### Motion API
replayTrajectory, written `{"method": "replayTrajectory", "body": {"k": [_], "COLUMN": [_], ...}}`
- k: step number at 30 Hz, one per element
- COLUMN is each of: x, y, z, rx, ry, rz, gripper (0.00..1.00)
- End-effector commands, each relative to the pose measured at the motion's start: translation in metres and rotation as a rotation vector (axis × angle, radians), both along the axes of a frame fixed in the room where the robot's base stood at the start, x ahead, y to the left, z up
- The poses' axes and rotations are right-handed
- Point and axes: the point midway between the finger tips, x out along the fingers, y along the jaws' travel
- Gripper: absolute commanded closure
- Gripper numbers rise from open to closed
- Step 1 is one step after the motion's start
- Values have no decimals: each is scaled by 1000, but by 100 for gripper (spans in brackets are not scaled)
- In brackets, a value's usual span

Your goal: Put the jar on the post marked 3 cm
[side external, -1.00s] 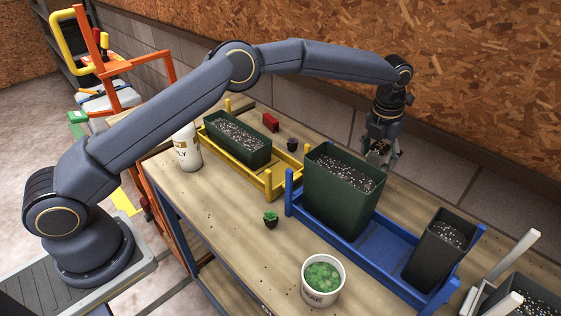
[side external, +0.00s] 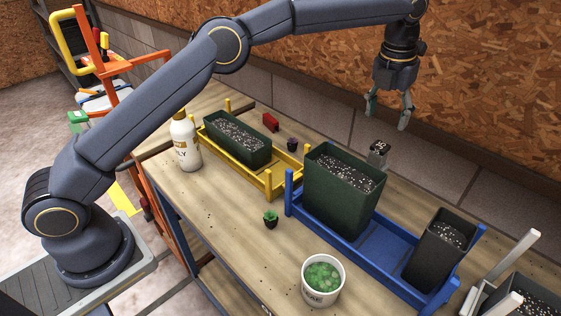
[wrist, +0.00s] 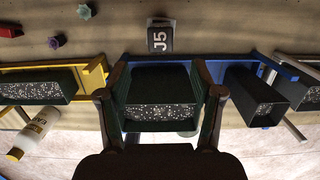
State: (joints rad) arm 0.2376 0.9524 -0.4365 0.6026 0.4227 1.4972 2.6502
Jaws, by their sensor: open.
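I see no post marked 3 cm, and nothing I can name for sure as the jar. A white tub with green contents (side external: 323,278) stands at the table's front. A white bottle (side external: 186,140) stands upright at the left; it lies towards the lower left in the wrist view (wrist: 36,133). A small grey block with a dark top (side external: 378,151) stands behind the tall green planter (side external: 343,195); its top reads like "J5" in the wrist view (wrist: 160,38). My gripper (side external: 388,112) is open and empty, raised above this block and apart from it.
The tall planter and a dark pot (side external: 438,248) stand in a blue tray (side external: 375,247). A long green planter (side external: 237,138) sits in a yellow tray (side external: 277,181). The table's front middle is mostly clear.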

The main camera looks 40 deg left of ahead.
Motion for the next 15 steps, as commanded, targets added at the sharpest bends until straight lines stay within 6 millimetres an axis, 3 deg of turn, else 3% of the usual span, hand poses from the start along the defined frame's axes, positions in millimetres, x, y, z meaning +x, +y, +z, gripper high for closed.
{"method": "replayTrajectory", "body": {"k": [4, 7, 12, 15], "x": [-15, -40, -109, -158], "y": [8, 26, 77, 112], "z": [35, 70, 117, 128], "rx": [-16, -51, -178, -291], "ry": [-39, -89, -178, -215], "rz": [155, 409, 1004, 1383], "gripper": [34, 34, 34, 34]}}
